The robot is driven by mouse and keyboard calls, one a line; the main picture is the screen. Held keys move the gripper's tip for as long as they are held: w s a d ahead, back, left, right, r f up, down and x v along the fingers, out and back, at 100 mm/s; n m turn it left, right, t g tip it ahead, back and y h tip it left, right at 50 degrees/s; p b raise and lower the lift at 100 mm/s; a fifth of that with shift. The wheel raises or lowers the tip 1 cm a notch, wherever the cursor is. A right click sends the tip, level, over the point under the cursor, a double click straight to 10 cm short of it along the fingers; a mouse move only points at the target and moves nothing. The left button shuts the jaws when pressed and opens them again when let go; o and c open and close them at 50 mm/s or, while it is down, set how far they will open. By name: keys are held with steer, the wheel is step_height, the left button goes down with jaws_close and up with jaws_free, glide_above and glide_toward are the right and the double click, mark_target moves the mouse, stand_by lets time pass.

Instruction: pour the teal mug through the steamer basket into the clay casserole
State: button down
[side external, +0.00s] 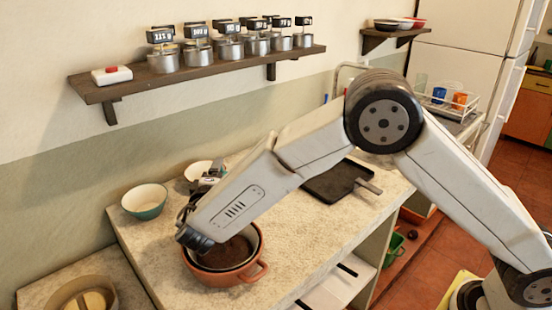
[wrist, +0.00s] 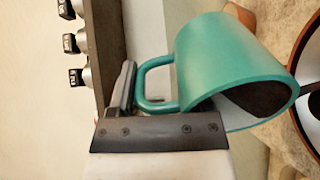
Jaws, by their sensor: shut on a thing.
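The teal mug (wrist: 235,70) fills the middle of the wrist view. My gripper (wrist: 168,108) is shut on its handle. The mug is tipped, its mouth turned towards the round vessel at the right edge, and dark contents show inside the rim. A dark streak lies between rim and vessel; I cannot tell if it is falling. In the side view the clay casserole (side external: 262,272) stands on the counter below my arm. A grey-rimmed vessel with brown contents, apparently the steamer basket (side external: 258,240), sits in its mouth. My arm hides most of the mug and gripper there.
A green-and-cream bowl (side external: 146,203) and a pale bowl (side external: 197,170) stand behind the casserole. A dark square pan (side external: 335,182) lies to the right. A tan round container (side external: 65,290) is at lower left. A wall shelf (side external: 215,70) holds several metal canisters.

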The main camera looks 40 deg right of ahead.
steer(key=shift+s+a+r+t+h, duration=0.2)
steer(key=shift+s+a+t+h, duration=0.2)
steer(key=shift+a+t+h, duration=0.1)
steer(key=shift+s+a+r+t+h, duration=0.15)
steer(key=shift+s+a+t+h, duration=0.2)
steer(key=shift+t+h, duration=0.15)
stand_by(1.5)
steer(key=shift+s+a+t+h, duration=0.8)
steer(key=shift+t+h, duration=0.1)
stand_by(1.1)
steer(key=shift+w+d+r+g+y, duration=0.1)
steer(key=shift+w+d+g+y, duration=0.6)
steer(key=shift+d+g+y, duration=0.1)
steer(key=shift+w, duration=0.1)
steer(key=shift+w+d+g+y, duration=0.1)
steer(key=shift+d+g+y, duration=0.05)
steer(key=shift+g+y, duration=0.15)
